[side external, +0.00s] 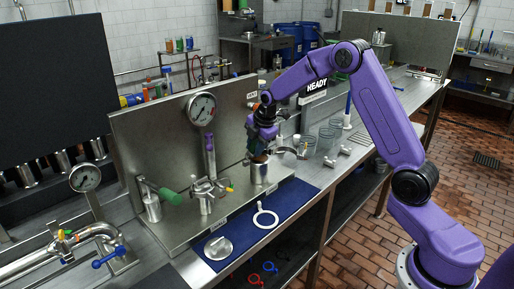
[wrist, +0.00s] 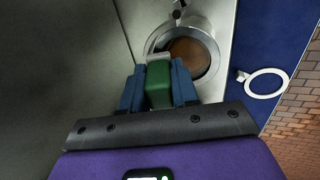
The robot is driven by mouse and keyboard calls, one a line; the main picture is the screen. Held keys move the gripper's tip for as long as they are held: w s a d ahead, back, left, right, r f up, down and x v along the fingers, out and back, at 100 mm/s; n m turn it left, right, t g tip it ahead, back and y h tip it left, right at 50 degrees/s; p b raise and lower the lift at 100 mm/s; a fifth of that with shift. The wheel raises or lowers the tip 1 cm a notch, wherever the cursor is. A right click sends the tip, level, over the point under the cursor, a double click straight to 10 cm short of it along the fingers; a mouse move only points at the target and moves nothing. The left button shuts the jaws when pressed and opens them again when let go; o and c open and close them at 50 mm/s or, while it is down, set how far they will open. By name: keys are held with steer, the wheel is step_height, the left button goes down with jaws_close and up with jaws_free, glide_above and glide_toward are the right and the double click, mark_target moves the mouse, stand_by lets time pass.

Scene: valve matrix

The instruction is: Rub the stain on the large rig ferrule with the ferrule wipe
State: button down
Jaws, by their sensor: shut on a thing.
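The large rig ferrule (side external: 258,173) is an upright metal cylinder on the steel rig, with a brown stain (side external: 260,158) at its top. In the wrist view the ferrule's bright rim (wrist: 214,45) surrounds the brown stained face (wrist: 188,58). My gripper (side external: 255,143) is above the ferrule, pointing down. Its blue fingers (wrist: 158,88) are shut on a green block with a pale grey end, apparently the ferrule wipe (wrist: 158,82). The wipe's end overlaps the near left rim in the wrist view. I cannot tell whether it touches.
A steel back panel (side external: 150,135) with a pressure gauge (side external: 202,109) stands close behind. A blue mat (side external: 295,195) in front holds a white ring (side external: 265,219) and a metal disc (side external: 218,247).

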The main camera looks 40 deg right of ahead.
steer(key=shift+w+a+r, duration=0.15)
steer(key=shift+a+r, duration=0.15)
steer(key=shift+a, duration=0.05)
steer(key=shift+s, duration=0.3)
steer(key=shift+s+d+f, duration=0.1)
steer(key=shift+s+d, duration=0.05)
steer(key=shift+s, duration=2.95)
steer(key=shift+r, duration=3)
steer(key=shift+r, duration=0.1)
step_height(320, 180, up, 3)
steer(key=shift+f, duration=0.1)
